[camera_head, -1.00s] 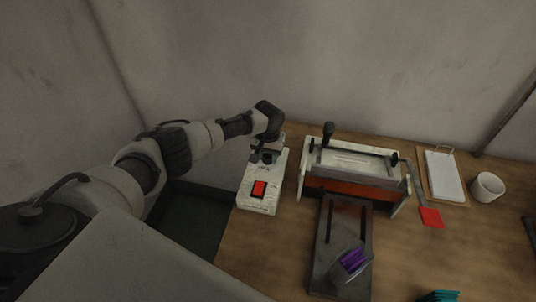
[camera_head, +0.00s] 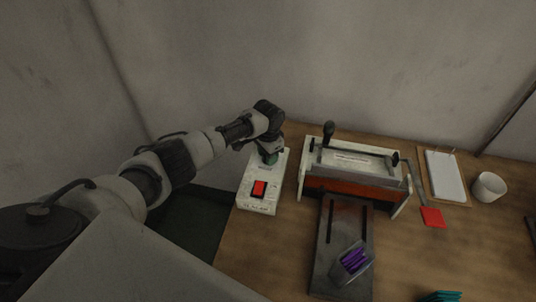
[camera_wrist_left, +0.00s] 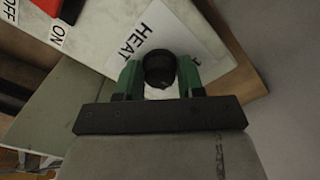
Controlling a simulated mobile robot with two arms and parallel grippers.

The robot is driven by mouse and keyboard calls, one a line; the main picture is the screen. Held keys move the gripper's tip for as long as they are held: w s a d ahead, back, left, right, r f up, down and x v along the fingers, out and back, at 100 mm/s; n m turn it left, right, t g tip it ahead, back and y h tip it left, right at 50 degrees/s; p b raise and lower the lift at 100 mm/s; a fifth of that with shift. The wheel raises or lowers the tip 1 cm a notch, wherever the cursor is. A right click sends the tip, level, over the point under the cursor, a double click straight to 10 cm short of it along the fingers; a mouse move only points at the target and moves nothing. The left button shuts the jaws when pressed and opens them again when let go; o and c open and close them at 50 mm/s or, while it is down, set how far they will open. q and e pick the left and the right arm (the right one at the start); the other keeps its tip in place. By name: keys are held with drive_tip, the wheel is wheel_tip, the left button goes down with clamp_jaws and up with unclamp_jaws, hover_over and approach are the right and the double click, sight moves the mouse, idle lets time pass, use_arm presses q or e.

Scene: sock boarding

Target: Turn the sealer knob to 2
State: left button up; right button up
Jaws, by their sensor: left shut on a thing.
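The sealer's white control box (camera_head: 257,204) stands at the left end of the wooden table, with a red switch (camera_head: 259,189) on its near part. In the left wrist view the black knob (camera_wrist_left: 160,68) sits on the box beside a white label reading "HEAT" (camera_wrist_left: 140,36). My left gripper (camera_head: 269,158) is at the far part of the box. In the left wrist view its green fingers (camera_wrist_left: 160,78) are on both sides of the knob, shut on it. My right gripper is not in view.
The sealer press (camera_head: 352,162) with its black-handled lever stands right of the box. A dark slotted board (camera_head: 335,262) in front carries a purple bundle (camera_head: 352,259).

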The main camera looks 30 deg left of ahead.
use_arm(q)
drive_tip(key=shift+m, duration=0.3)
drive_tip(key=o, duration=0.9)
wheel_tip(320, 180, up, 11)
drive_tip(key=b, duration=0.1)
drive_tip(key=shift+f, duration=0.1)
idle(0.5)
